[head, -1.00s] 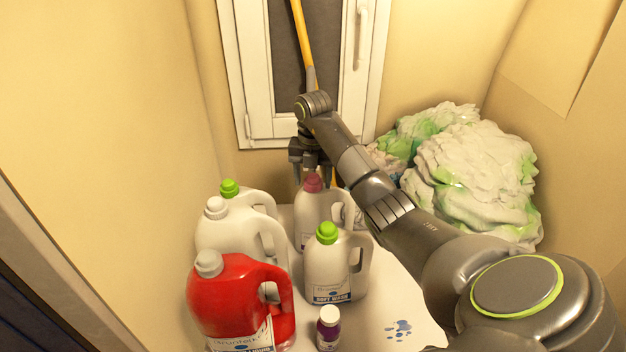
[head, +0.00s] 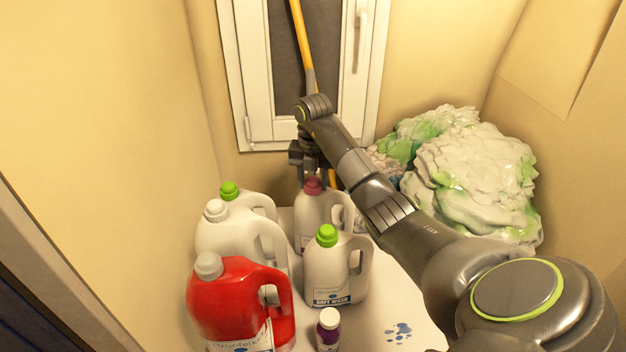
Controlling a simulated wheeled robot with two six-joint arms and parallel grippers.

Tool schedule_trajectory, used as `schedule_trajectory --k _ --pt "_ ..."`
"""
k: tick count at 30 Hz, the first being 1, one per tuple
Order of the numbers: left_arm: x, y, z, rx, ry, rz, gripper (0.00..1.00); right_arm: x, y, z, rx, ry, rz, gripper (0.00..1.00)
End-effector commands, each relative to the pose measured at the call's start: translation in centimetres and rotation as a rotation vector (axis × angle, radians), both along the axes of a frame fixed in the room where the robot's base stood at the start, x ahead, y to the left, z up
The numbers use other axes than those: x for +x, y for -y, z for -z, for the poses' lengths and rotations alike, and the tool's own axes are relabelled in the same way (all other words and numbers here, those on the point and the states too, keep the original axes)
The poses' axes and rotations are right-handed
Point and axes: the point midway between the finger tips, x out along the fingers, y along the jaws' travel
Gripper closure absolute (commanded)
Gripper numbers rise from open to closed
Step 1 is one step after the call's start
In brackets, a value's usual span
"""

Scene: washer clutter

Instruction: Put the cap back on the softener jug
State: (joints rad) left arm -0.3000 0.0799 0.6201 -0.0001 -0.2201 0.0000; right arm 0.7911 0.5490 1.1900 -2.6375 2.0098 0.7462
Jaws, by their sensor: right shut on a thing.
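A white jug (head: 309,222) with a mauve cap (head: 312,186) stands at the back of the white surface, below the window. My right gripper (head: 311,175) reaches down over this jug from above and is shut on the mauve cap. The cap is at the jug's mouth, and I cannot tell whether it is seated or just resting there. My left gripper is not in view.
A green-capped white jug (head: 328,270) stands close in front. A red jug (head: 235,300), a white jug (head: 222,238) and another green-capped jug (head: 262,203) crowd the left. A small purple bottle (head: 328,334) is in front. Crumpled laundry (head: 475,180) lies right.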

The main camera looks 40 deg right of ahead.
Motion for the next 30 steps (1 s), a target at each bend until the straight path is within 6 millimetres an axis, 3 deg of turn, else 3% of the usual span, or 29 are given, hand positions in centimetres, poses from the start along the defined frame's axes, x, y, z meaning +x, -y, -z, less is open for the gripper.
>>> schedule_trajectory --k 5,21,29,30 --pt "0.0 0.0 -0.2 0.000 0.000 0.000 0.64 0.0 0.0 0.0 0.001 -0.001 0.031 0.81" --pt "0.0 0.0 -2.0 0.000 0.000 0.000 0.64 -0.1 0.0 0.0 0.001 -0.003 0.435 0.81" --pt "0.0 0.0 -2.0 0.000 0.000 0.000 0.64 -0.1 0.0 0.2 0.001 -0.003 0.473 0.81" --pt "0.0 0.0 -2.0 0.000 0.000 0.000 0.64 -0.1 0.0 0.2 0.001 -0.003 0.473 0.56"
